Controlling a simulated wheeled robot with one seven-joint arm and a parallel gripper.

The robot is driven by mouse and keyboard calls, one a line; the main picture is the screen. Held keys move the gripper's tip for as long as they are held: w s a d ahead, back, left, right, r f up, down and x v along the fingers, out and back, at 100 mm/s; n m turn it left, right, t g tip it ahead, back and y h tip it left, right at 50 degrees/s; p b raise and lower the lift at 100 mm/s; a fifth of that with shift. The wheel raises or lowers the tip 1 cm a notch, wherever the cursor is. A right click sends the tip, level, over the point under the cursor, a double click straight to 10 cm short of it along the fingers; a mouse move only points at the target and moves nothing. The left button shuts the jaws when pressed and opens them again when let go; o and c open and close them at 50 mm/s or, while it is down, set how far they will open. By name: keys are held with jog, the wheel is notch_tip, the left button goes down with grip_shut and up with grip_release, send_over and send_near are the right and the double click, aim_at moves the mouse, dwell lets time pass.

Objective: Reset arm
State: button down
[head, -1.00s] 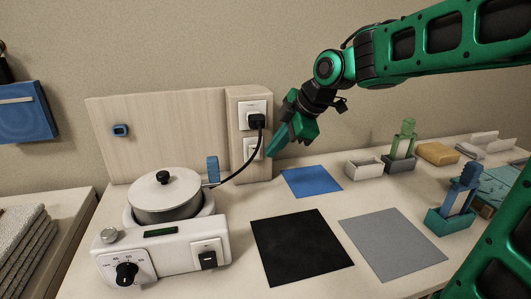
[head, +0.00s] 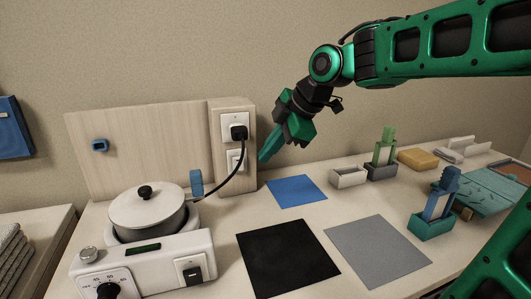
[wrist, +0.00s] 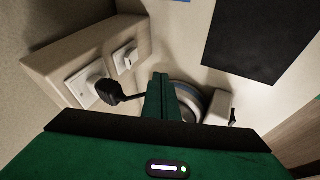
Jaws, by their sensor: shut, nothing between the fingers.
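My green gripper (head: 268,156) is shut and empty. In the head view it hangs in the air just right of the wooden outlet post, pointing down and to the left. My gripper also shows in the wrist view (wrist: 160,80), its fingers together. A black plug (head: 239,132) sits in the upper socket of the outlet post (head: 216,108), and its cord runs down to the wax warmer. The plug shows in the wrist view (wrist: 112,92) left of my fingertips, apart from them. The wax warmer (head: 150,262) carries a lidded pot (head: 147,212).
A blue mat (head: 295,191), a black mat (head: 287,256) and a grey mat (head: 376,250) lie flat on the table. A small white box (head: 348,178), a grey holder (head: 381,172) and a teal holder (head: 430,226) stand to the right. The air above the mats is clear.

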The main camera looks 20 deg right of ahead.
jog(key=s+d+f+m+g+h, duration=0.1)
jog(key=s+d+f+m+g, duration=0.1)
jog(key=s+d+f+m, duration=0.3)
jog(key=s+d+f+m+g+h, duration=0.1)
jog(key=s+d+f+m, duration=0.4)
jog(key=s+m, duration=0.5)
jog(key=s+d+f+m+g+h, duration=0.1)
jog(key=s+d+f+m+g, duration=0.1)
jog(key=s+d+f+m, duration=0.3)
jog(key=shift+s+d+m+g+h, duration=0.15)
jog(key=shift+s+d+m, duration=0.4)
jog(key=shift+s, duration=0.7)
jog(key=shift+s+d+m+g+h, duration=0.1)
jog(key=shift+s+d+m, duration=0.5)
jog(key=shift+s, duration=0.6)
jog(key=shift+s+d+m+g+h, duration=0.15)
jog(key=shift+s+d+m, duration=0.4)
jog(key=shift+s, duration=0.7)
